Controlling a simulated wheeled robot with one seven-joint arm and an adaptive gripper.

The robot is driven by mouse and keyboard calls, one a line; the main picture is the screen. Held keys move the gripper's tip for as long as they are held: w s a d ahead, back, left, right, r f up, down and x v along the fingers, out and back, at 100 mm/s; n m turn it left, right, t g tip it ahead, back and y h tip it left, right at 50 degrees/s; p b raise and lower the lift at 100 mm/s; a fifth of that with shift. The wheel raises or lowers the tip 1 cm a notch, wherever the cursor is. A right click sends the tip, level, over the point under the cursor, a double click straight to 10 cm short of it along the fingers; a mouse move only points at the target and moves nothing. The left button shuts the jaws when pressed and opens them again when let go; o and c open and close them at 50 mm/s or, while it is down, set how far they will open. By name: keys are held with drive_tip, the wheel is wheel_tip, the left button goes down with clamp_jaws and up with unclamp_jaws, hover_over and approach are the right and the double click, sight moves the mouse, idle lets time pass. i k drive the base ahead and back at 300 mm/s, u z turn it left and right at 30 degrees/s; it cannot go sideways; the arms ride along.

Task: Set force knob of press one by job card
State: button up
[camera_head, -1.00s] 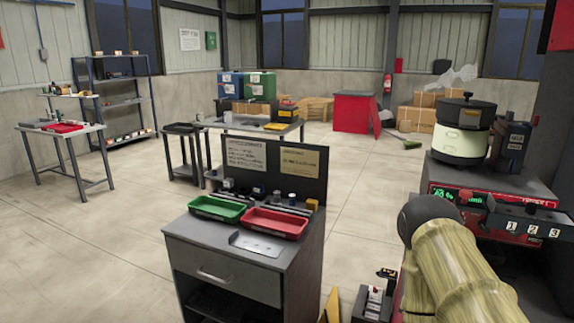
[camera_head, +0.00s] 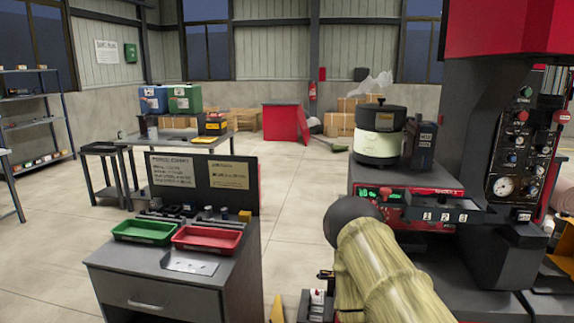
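A large press with a red head (camera_head: 500,28) and a dark column stands at the right. Its control panel (camera_head: 520,140) carries several knobs and buttons and a round gauge (camera_head: 503,187); I cannot tell which knob sets the force. A card (camera_head: 172,170) with lines of writing is on the dark board behind the workbench, and a yellowish card (camera_head: 229,174) is beside it; the writing is too small to read. My arm, in a yellowish sleeve, shows at the lower middle right. My gripper is not in view.
A grey workbench (camera_head: 150,262) bears a green tray (camera_head: 145,232) and a red tray (camera_head: 207,239). A bowl feeder (camera_head: 380,133) stands on a red-fronted unit (camera_head: 395,190) with a green display, left of the press. The floor (camera_head: 295,190) between workbench and feeder is clear.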

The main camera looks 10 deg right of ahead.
sight(544, 149)
drive_tip(key=z, duration=1.8)
drive_tip(key=k, duration=0.5)
drive_tip(key=u, duration=1.7)
drive_tip(key=i, duration=1.25)
drive_tip(key=z, duration=2.05)
